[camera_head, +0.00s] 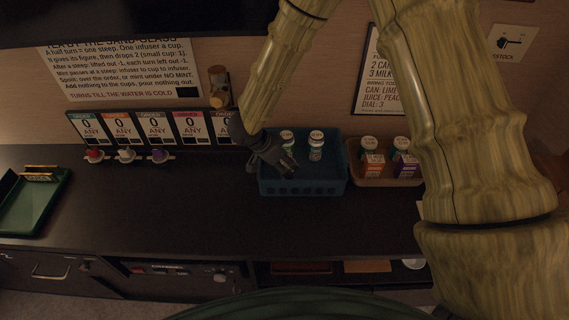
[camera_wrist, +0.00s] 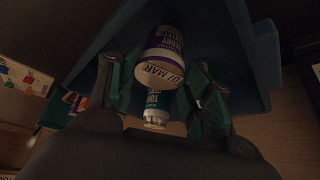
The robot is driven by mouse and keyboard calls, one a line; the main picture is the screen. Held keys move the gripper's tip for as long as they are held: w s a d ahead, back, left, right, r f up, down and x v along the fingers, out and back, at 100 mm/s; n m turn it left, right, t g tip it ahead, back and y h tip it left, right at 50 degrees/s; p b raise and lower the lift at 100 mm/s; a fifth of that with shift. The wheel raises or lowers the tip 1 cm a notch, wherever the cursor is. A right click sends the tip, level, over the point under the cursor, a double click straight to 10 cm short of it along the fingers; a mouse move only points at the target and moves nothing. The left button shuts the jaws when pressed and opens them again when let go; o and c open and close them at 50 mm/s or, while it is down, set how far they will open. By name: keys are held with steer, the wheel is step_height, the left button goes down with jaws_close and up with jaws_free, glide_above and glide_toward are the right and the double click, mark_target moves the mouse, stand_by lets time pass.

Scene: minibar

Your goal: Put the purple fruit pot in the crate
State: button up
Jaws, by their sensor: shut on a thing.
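The blue crate (camera_head: 335,187) stands on the dark counter against the wall; its wall (camera_wrist: 263,55) also shows in the wrist view. My gripper (camera_head: 286,163) reaches down over the left part of the crate. In the wrist view its fingers (camera_wrist: 165,85) are closed around the purple fruit pot (camera_wrist: 165,55), which has a white end marked 07 MAR. In the head view my gripper hides the held pot. Two white-lidded pots, one at the back (camera_head: 287,136) and one to its right (camera_head: 316,146), stand in the crate. A teal-labelled pot (camera_wrist: 156,104) shows beyond the purple one in the wrist view.
A brown tray (camera_head: 388,182) right of the crate holds pots (camera_head: 369,143) and cartons (camera_head: 373,165). Order cards (camera_head: 152,128) and coloured knobs (camera_head: 126,155) line the wall to the left. A green tray (camera_head: 45,210) lies far left. The counter's middle left is clear.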

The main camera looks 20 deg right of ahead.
steer(key=shift+f, duration=0.75)
steer(key=shift+f, duration=0.15)
steer(key=o, duration=0.8)
steer(key=b+v, duration=0.1)
steer(key=v, duration=1.1)
steer(key=shift+r, duration=0.2)
